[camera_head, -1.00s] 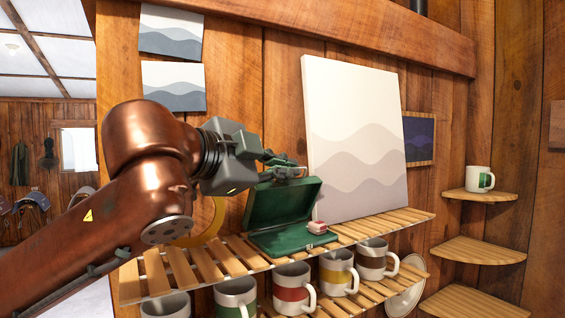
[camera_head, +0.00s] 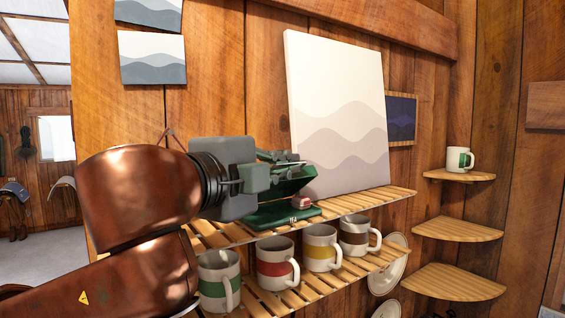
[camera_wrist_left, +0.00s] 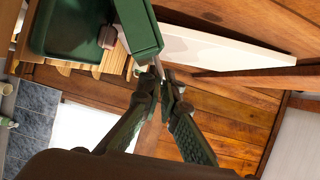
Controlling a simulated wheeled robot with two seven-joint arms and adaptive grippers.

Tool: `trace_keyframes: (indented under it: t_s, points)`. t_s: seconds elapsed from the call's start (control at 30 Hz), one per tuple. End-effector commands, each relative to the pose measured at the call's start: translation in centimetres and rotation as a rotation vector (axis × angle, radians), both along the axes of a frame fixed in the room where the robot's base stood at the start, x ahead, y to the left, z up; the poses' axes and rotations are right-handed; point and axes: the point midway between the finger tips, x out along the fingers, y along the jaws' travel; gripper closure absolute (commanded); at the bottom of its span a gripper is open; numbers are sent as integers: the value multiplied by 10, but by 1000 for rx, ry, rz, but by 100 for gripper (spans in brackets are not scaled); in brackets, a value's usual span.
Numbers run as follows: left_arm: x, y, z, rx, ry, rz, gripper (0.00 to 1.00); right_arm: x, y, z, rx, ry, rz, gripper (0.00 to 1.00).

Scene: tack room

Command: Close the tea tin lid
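The green tea tin stands on the upper slatted shelf, its base (camera_head: 285,217) flat and its lid (camera_head: 294,184) tilted forward over it, partly open. In the left wrist view the lid (camera_wrist_left: 138,28) is at the top centre and the base (camera_wrist_left: 65,30) at the upper left. My left gripper (camera_head: 300,163) is at the lid's upper edge, with its fingertips drawn together and nothing visible between them. In the left wrist view the fingertips (camera_wrist_left: 163,74) are right by the lid's end; I cannot tell whether they touch. My arm hides the tin's left part. My right gripper is not in view.
A large wave picture (camera_head: 338,120) leans behind on the shelf (camera_head: 368,200). Several mugs, including a red-banded one (camera_head: 275,264), stand on the lower rack. Corner shelves (camera_head: 458,229) are at right.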

Motion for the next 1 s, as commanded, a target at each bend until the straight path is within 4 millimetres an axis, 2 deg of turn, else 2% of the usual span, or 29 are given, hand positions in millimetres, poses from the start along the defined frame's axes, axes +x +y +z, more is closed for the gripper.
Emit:
trace_keyframes:
  t_s: [0.43,0.57,0.8,1.0]
  points:
    - [0,-1,-2,7,-5,0,100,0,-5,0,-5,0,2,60]
    - [0,-1,-2,7,-5,0,89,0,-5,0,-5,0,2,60]
    - [0,0,-1,7,-6,0,89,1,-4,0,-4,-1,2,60]
    - [-13,7,0,5,-9,0,89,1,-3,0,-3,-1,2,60]
